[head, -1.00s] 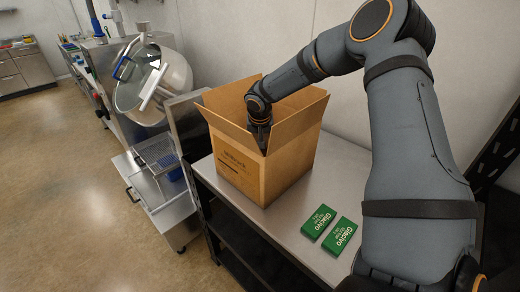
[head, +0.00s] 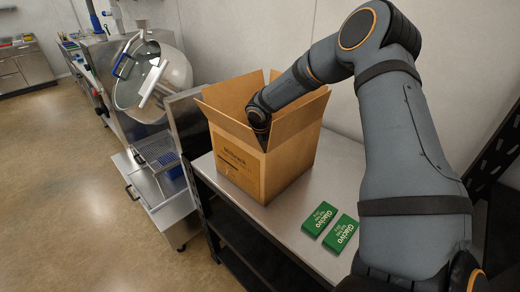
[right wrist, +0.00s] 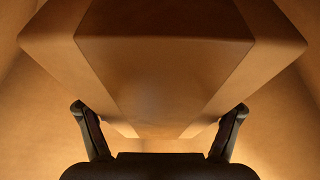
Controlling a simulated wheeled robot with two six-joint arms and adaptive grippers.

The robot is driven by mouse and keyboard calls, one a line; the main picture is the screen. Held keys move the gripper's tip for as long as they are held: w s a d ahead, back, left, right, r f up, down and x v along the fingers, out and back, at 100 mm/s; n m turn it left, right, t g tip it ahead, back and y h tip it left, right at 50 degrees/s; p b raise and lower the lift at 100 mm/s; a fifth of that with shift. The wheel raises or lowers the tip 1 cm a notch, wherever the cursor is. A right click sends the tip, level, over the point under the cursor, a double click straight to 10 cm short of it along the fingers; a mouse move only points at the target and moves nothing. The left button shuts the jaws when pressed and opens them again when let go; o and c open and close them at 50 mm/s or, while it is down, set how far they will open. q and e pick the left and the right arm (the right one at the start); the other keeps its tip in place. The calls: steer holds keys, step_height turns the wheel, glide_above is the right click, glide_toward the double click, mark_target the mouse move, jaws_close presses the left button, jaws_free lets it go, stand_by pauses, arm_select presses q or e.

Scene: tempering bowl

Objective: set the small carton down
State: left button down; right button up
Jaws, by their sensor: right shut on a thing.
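My right arm reaches down into the large open cardboard box (head: 240,165) on the steel table, and its gripper is hidden behind the box wall in the head view. In the right wrist view my right gripper (right wrist: 160,112) has its two fingers on either side of a brown-looking block, the small carton (right wrist: 160,70), and is shut on it. The carton is inside the box, with brown walls around it. I cannot tell whether its underside touches the box floor. My left gripper is not in view.
Two green packets (head: 319,218) lie on the steel table (head: 285,228) in front of the box. The box flaps stand outward around its opening. A tilted metal bowl (head: 165,85) stands at the back left, and a wall is close behind.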

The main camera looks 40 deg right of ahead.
steer(key=o, duration=1.6)
steer(key=shift+r, duration=0.1)
steer(key=shift+o, duration=0.2)
steer(key=shift+r, duration=0.2)
steer(key=p+v, duration=0.8)
steer(key=v, duration=0.4)
steer(key=shift+r, duration=0.4)
